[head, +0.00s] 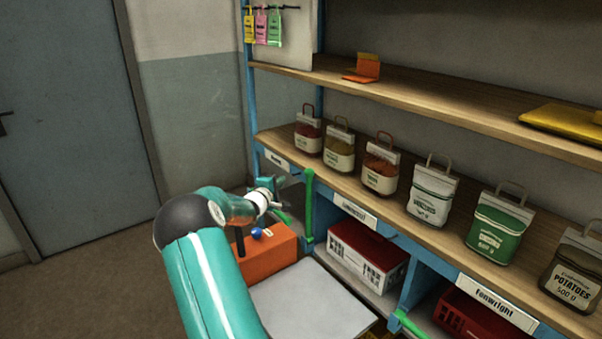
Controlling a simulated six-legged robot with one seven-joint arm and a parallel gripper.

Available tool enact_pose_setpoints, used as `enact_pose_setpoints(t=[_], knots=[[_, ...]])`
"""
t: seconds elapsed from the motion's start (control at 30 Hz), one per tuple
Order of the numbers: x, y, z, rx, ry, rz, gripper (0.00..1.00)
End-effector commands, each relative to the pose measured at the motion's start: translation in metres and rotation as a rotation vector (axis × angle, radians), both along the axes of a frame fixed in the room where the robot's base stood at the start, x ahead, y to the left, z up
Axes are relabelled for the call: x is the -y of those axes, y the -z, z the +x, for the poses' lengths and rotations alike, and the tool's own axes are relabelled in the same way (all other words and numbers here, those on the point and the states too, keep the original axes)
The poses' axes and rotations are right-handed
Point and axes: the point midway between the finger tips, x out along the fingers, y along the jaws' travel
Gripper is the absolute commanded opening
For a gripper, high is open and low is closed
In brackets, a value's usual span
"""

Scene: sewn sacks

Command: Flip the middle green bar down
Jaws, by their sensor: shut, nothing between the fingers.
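A green bar (309,206) stands upright at the front of the blue shelf frame, between the left bay and the bay with the white-and-red crate. Another green bar (287,222) shows low behind my gripper, partly hidden. A third green bar (408,323) lies low at the right, near the bottom edge, and looks folded down.
Several sewn sacks (432,196) stand on the middle shelf (268,136) above the bars. A white-and-red crate (365,255) sits in the bay below. An orange box (268,262) with a blue knob and a pale flat panel (312,300) lie below my arm. Open floor is at left.

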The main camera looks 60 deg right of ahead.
Motion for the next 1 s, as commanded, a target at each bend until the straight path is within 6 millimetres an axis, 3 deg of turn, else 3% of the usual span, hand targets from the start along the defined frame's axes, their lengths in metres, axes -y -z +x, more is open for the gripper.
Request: enact_pose_setpoints(t=[0.27, 0.7, 1.0], knots=[[0.005, 0.000, 0.001, 0.000, 0.000, -0.001, 0.00], [0.076, 0.004, 0.003, 0.001, 0.001, -0.001, 0.00], [0.104, 0.006, 0.004, 0.001, 0.000, -0.001, 0.00]])
